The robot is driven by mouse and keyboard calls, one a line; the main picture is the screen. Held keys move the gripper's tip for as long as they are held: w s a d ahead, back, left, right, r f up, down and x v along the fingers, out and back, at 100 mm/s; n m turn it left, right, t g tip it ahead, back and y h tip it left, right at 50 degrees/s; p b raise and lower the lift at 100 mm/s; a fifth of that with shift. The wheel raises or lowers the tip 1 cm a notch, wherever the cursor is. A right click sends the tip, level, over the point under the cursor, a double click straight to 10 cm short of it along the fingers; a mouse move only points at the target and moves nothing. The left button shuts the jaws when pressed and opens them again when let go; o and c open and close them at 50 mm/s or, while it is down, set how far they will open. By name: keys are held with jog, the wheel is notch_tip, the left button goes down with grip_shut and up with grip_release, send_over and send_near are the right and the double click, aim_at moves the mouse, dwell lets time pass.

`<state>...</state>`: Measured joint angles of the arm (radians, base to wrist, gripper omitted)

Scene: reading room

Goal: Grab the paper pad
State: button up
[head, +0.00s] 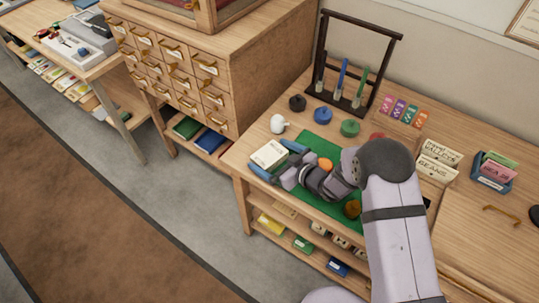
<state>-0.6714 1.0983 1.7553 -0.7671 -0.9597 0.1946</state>
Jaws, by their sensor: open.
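The paper pad (268,153) looks like a small cream block with dark marks on top. It lies near the left front corner of the wooden table. My gripper (272,158) is open and reaches in from the right, low over the table. One blue-tipped finger is at the pad's far right side and the other at its near side. The pad sits at the mouth of the jaws; I cannot tell whether the fingers touch it. The gripper body hides part of the pad's right side.
A white rounded object (278,124) stands just behind the pad. A green mat (318,145) lies under my arm with an orange thing (325,164) on it. Black (297,103), blue (322,115) and green (350,127) round pieces stand farther back. The table edge is close on the left.

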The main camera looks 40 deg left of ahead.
aim_at(270, 155)
jog(key=shift+a+f, duration=0.2)
jog(key=shift+a, duration=0.2)
jog(key=c, duration=1.1)
jog(key=shift+r, duration=0.1)
jog(key=shift+r+b, duration=0.65)
jog(key=shift+r, duration=4.3)
